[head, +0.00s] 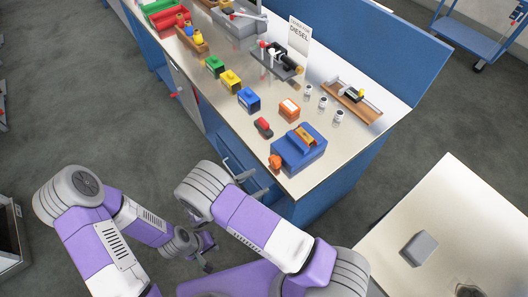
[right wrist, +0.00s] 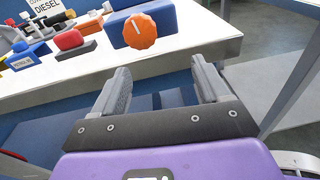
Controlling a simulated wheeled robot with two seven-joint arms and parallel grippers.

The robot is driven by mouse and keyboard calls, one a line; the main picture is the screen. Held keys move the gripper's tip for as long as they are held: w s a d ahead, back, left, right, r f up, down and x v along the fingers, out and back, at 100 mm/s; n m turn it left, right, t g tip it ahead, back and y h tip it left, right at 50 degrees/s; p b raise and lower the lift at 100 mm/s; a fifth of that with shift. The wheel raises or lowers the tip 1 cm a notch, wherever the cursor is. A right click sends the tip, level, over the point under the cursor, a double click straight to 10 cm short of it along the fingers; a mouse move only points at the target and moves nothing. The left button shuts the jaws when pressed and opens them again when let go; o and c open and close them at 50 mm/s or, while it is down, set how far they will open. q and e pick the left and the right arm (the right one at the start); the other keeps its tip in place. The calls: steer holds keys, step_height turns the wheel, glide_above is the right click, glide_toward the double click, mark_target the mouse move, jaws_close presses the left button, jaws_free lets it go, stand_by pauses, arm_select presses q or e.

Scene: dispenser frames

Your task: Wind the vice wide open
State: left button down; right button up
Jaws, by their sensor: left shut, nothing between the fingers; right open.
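The blue vice (head: 310,153) sits at the near corner of the workbench, with an orange-topped piece at its middle. Its round orange knob (head: 274,161) is on the side facing me. In the right wrist view the knob (right wrist: 140,31) carries a white mark and stands ahead of and above the fingers. My right gripper (head: 239,172) is open and empty, just off the bench edge and apart from the knob; its two fingers also show in the right wrist view (right wrist: 160,75). My left gripper (head: 207,262) is shut and empty, low beside the bench.
The workbench (head: 309,179) also holds a red-topped block (head: 264,127), an orange box (head: 289,109), blue, yellow and green blocks, small cups and a DIESEL sign (head: 299,34). A pale table (head: 450,200) with a grey block (head: 419,248) stands at the right.

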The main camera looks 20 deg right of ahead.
mark_target(272, 163)
steer(key=shift+t+h, duration=0.3)
steer(key=shift+t, duration=0.5)
steer(key=w+d, duration=0.1)
steer(key=d, duration=0.1)
steer(key=w+d+r, duration=0.2)
steer(key=w+d, duration=0.1)
steer(key=shift+d+r+p, duration=0.1)
steer(key=shift+d+p, duration=0.25)
steer(key=shift+p, duration=0.05)
steer(key=c, duration=1)
steer(key=n, duration=0.6)
steer(key=shift+c, duration=0.2)
